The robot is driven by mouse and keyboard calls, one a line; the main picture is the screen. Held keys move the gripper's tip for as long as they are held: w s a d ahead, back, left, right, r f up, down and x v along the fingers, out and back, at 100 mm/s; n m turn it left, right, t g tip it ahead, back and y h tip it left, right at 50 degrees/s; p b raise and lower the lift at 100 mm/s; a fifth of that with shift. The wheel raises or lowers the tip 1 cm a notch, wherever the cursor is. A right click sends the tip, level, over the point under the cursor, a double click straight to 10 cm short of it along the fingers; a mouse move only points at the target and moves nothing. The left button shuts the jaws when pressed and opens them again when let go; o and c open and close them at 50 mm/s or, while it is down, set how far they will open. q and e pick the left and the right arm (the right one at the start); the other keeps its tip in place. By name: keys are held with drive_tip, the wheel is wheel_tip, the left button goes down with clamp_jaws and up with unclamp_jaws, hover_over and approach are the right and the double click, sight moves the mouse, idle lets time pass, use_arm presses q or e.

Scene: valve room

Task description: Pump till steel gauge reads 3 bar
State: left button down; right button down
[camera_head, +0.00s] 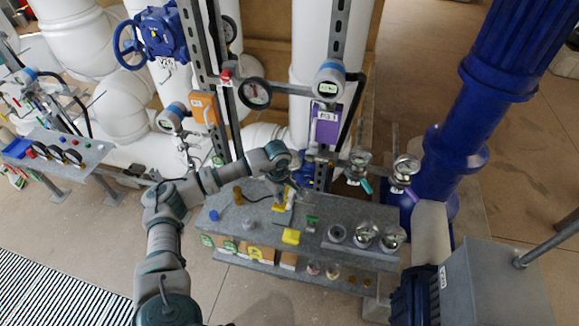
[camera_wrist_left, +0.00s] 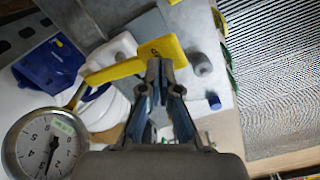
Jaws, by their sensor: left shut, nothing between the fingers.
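My left gripper (camera_head: 283,192) is over the grey workbench, beside a yellow pump lever (camera_head: 288,207). In the left wrist view my left gripper (camera_wrist_left: 163,72) is shut, its fingertips against or just in front of the broad end of the yellow lever (camera_wrist_left: 115,71); I cannot tell if they touch. Nothing is between the fingers. A steel-rimmed gauge (camera_wrist_left: 35,140) with a white dial and a small green-lettered label shows partly at lower left. Its needle slants down; the exact reading is too small to tell. My right gripper is not in view.
The workbench (camera_head: 235,225) carries a yellow block (camera_head: 291,237), a brown cylinder (camera_head: 238,195) and several round gauges (camera_head: 365,235) at right. Orange (camera_head: 204,108) and purple (camera_head: 327,124) boxes hang behind. A large blue pipe (camera_head: 455,150) and a grey cabinet (camera_head: 492,285) stand right.

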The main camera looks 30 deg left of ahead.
use_arm(q)
drive_tip(key=shift+f+b, duration=0.9)
drive_tip(key=shift+f, duration=0.35)
drive_tip(key=shift+r+p, duration=1.35)
drive_tip(key=shift+r, duration=1.2)
drive_tip(key=shift+r, duration=0.1)
wheel_tip(320, 180, up, 5)
drive_tip(key=p, duration=0.2)
drive_tip(key=shift+p, duration=0.3)
